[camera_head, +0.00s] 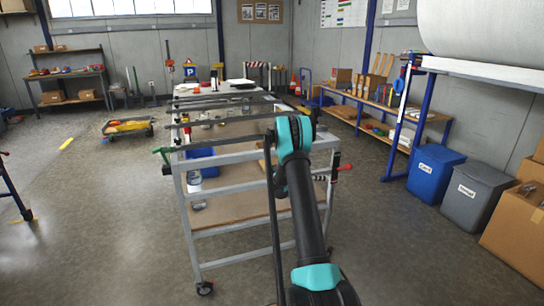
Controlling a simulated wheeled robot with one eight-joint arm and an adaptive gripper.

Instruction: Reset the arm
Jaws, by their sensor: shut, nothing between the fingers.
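My arm rises from the bottom edge, right of centre, as a thick black link with teal joints. Its upper teal joint stands in front of the metal rack cart (233,220), covering part of the cart's near right side. A thin dark bar runs down just left of the link. I cannot make out my gripper or its fingers in this view. I see nothing held by the arm.
The cart has wheels, several long bars on top and a blue bin (201,160) inside. At right are a blue waste bin (436,172), a grey bin (475,196) and a cardboard box (515,232). A low trolley (127,127) stands at left. Floor left of the cart is clear.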

